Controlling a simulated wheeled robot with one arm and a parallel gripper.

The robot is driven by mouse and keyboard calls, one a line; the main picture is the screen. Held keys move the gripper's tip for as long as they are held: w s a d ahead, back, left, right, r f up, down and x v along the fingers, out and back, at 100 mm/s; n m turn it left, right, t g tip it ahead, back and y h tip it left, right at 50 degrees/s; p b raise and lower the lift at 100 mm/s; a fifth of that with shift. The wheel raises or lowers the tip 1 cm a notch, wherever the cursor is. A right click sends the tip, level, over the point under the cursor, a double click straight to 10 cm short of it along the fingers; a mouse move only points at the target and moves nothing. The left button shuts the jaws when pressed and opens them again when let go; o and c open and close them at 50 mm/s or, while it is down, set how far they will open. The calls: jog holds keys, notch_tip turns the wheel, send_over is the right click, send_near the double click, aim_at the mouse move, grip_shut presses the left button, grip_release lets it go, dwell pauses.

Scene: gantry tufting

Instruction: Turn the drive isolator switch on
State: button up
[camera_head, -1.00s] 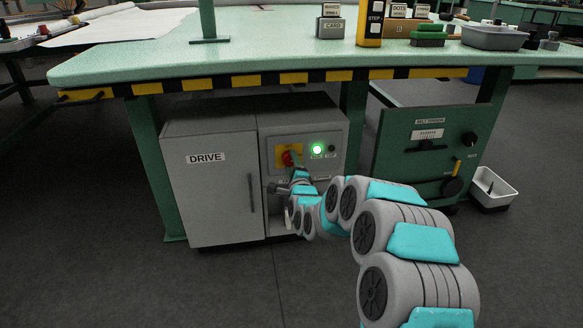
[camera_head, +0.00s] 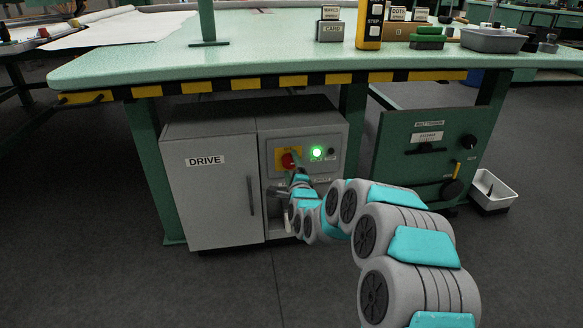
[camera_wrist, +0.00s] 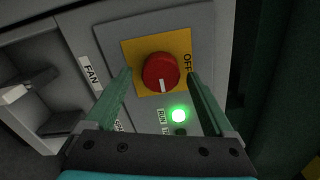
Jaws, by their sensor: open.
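The drive isolator switch is a red round knob (camera_wrist: 160,72) on a yellow plate (camera_wrist: 131,52). It also shows in the head view (camera_head: 290,160), on the front of the grey DRIVE cabinet (camera_head: 208,205). In the wrist view its white mark points toward the bottom of the picture, and an OFF label (camera_wrist: 187,63) sits at the plate's right edge. My gripper (camera_wrist: 160,77) is open, with one green finger on each side of the knob in the picture. I see no clear contact with the knob.
A lit green lamp (camera_head: 317,152) is beside the switch; it also shows in the wrist view (camera_wrist: 179,116) between my fingers. A green table (camera_head: 270,62) with a striped edge overhangs the cabinet. A green belt-tension panel (camera_head: 405,165) stands to the right. Grey floor in front is clear.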

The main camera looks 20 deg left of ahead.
jog(key=v, duration=0.7)
jog(key=shift+s+d, duration=0.25)
jog(key=shift+s, duration=0.05)
jog(key=s+d+r+n+g+h+p, duration=0.4)
jog(key=s+d, duration=0.4)
jog(key=d, duration=0.4)
jog(key=s+d+r+n+g+h+p, duration=0.1)
jog(key=s+d+r+n+g+p, duration=0.3)
jog(key=s+d+n, duration=0.6)
jog(key=s+d+r+g+h, duration=0.1)
jog(key=s+d+g, duration=0.2)
jog(key=s+d, duration=0.3)
jog(key=s+d+r+g+h+p, duration=0.1)
jog(key=s+d, duration=0.6)
jog(key=s, duration=0.7)
jog(key=s+d+r+g+h+p, duration=0.1)
jog(key=s+d+g, duration=0.4)
jog(key=s, duration=0.5)
notch_tip(320, 180, up, 2)
jog(key=shift+d+r+n+h, duration=0.2)
jog(key=shift+d+n+h, duration=0.2)
jog(key=shift+d+h, duration=0.25)
